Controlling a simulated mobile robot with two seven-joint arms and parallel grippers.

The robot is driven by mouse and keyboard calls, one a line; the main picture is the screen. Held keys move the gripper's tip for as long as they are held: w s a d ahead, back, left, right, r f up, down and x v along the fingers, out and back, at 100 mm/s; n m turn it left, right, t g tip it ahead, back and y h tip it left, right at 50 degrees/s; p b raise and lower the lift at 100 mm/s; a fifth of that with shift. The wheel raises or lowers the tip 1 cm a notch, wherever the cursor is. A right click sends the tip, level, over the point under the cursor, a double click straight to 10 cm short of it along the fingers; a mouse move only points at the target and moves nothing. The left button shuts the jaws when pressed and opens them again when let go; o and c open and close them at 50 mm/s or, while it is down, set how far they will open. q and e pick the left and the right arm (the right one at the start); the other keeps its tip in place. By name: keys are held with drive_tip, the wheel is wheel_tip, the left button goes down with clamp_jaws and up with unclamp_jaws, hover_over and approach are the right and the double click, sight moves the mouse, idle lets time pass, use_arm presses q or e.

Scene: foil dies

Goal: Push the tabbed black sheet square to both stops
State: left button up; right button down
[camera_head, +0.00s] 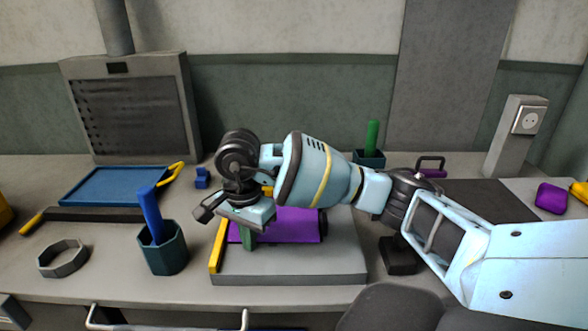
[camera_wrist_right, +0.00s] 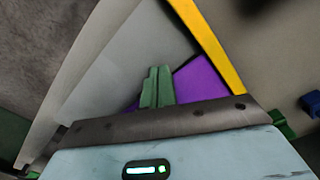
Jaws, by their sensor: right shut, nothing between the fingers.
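A purple sheet (camera_head: 296,226) lies on a raised grey plate (camera_head: 330,262); I see no black sheet on this plate. A dark piece, possibly its tab, shows at the sheet's right edge. A yellow stop bar (camera_head: 217,246) runs along the plate's left edge and also shows in the wrist view (camera_wrist_right: 212,42). A second stop is not clearly visible; my right arm covers the plate's back. My right gripper (camera_head: 248,239) is shut and empty, its green fingers pointing down over the sheet's left part, near the yellow bar. I cannot tell whether they touch the sheet. My left gripper is out of view.
Left of the plate stand a dark green cup (camera_head: 163,257) with a blue rod, a grey ring (camera_head: 63,258) and a blue tray (camera_head: 115,187). A dark flat panel (camera_head: 475,203) lies at right behind my arm. A purple block (camera_head: 551,198) sits far right.

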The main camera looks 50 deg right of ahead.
drive_tip(key=shift+w+d, duration=0.5)
drive_tip(key=shift+d, duration=0.1)
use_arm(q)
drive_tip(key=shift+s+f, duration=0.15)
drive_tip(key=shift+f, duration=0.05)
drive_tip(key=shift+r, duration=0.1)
use_arm(e)
drive_tip(key=shift+s+a, duration=0.1)
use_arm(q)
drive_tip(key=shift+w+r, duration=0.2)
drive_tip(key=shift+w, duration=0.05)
use_arm(e)
drive_tip(key=shift+s+a, duration=0.3)
drive_tip(key=shift+a, duration=0.1)
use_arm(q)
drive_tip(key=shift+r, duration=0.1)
use_arm(e)
drive_tip(key=shift+r, duration=0.1)
